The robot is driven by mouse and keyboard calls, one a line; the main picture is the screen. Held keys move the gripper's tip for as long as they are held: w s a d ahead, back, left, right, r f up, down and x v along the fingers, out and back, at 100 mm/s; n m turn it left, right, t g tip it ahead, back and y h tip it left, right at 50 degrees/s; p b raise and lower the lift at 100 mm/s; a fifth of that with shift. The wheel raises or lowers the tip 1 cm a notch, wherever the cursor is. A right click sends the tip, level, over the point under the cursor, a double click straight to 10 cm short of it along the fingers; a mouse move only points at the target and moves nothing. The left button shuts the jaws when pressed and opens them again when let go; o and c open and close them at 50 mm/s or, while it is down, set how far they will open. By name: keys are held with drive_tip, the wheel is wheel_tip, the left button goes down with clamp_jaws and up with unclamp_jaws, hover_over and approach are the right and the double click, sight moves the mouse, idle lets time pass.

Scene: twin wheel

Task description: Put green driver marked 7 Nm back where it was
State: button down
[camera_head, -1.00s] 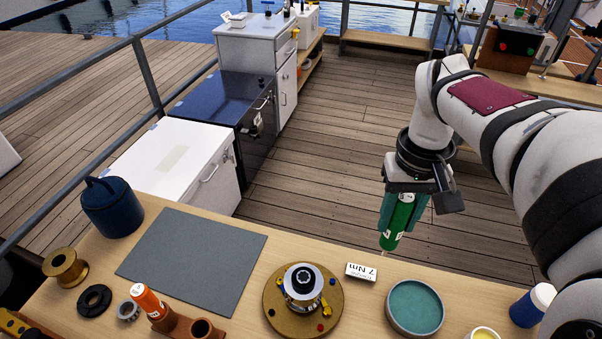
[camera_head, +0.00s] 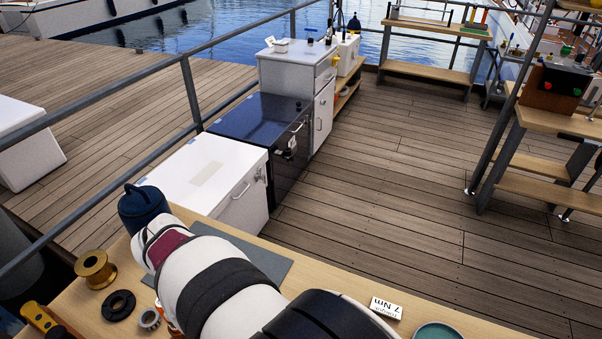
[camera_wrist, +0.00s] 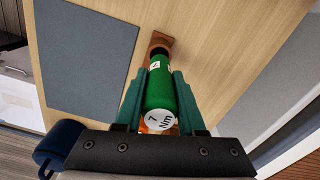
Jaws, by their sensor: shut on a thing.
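In the wrist view, my gripper (camera_wrist: 163,78) is shut on the green driver (camera_wrist: 160,92), with its white end cap marked 7 Nm facing the camera. The driver's far end points toward a brown holder (camera_wrist: 159,40) on the table; its tip is hidden, so I cannot tell whether it is in a socket. A bit of an orange driver (camera_wrist: 148,128) shows behind the cap. In the head view my arm hides the gripper, the green driver and most of the holder. The white 7 Nm label (camera_head: 384,308) lies on the table.
A grey mat (camera_wrist: 88,55) lies beside the holder. A dark blue canister (camera_head: 142,207), a brass spool (camera_head: 95,268), a black ring (camera_head: 118,305) and a small gear (camera_head: 150,319) stand at the left. A teal-lined dish (camera_head: 440,331) is at the front right.

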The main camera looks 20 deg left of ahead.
wheel_tip(320, 180, down, 5)
drive_tip(key=shift+f, duration=0.1)
drive_tip(key=c, duration=0.5)
unclamp_jaws()
